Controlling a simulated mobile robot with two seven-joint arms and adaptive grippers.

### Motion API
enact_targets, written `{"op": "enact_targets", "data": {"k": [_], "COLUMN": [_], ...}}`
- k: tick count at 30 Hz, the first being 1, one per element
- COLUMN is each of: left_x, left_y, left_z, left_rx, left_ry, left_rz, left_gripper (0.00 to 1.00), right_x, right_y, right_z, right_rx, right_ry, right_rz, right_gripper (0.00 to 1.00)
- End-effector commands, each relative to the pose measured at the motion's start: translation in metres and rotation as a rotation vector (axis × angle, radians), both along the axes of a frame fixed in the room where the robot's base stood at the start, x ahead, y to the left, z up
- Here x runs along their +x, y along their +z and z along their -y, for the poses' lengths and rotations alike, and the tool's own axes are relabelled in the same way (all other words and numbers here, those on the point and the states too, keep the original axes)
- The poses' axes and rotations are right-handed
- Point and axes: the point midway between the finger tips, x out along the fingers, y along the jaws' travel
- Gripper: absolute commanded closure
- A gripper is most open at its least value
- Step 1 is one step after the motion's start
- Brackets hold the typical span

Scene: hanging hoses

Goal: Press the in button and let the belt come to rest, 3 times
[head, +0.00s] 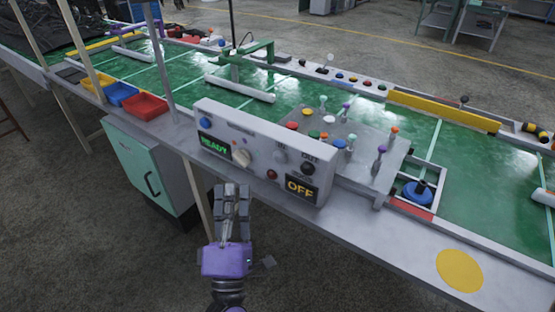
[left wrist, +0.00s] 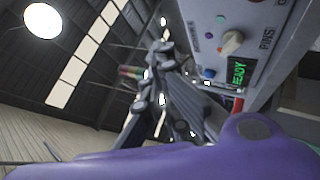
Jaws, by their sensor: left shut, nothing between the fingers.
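The grey control box (head: 262,150) stands on the near edge of the green belt (head: 470,205). Its left display (head: 214,145) reads READY and its right display (head: 301,188) reads OFF. The pale in button (head: 280,157) sits under the IN label, between the knob (head: 241,157) and the dark out button (head: 308,168). My left gripper (head: 233,190) is shut and empty, in front of the box and below the knob, left of the in button. In the left wrist view the gripper (left wrist: 162,48) is beside the box face (left wrist: 205,20), with READY showing (left wrist: 238,72). My right gripper is out of view.
A grey plate with several coloured knobs (head: 340,125) lies behind the box. Red (head: 145,106), blue (head: 121,92) and yellow (head: 98,81) bins sit at the left edge. A green cabinet (head: 150,170) stands below. The front ledge right of the box is clear.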

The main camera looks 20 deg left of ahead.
Motion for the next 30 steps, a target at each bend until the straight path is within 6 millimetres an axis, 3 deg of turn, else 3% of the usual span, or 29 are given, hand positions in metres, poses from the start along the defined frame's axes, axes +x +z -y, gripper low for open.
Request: {"op": "enact_targets", "data": {"k": [8,21,30], "left_x": [0.011,0.066,0.082], "left_y": [-0.001,-0.001,-0.001], "left_z": [0.004,0.024,0.030], "left_rx": [0.001,0.003,0.003], "left_ry": [0.000,0.001,0.001], "left_rz": [0.000,-0.001,-0.002], "left_gripper": [1.00,1.00,1.00], "right_x": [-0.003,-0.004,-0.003], "right_y": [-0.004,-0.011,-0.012], "right_z": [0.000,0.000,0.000], "right_rx": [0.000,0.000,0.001], "right_ry": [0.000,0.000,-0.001], "right_rz": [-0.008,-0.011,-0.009], "right_gripper": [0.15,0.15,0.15]}}
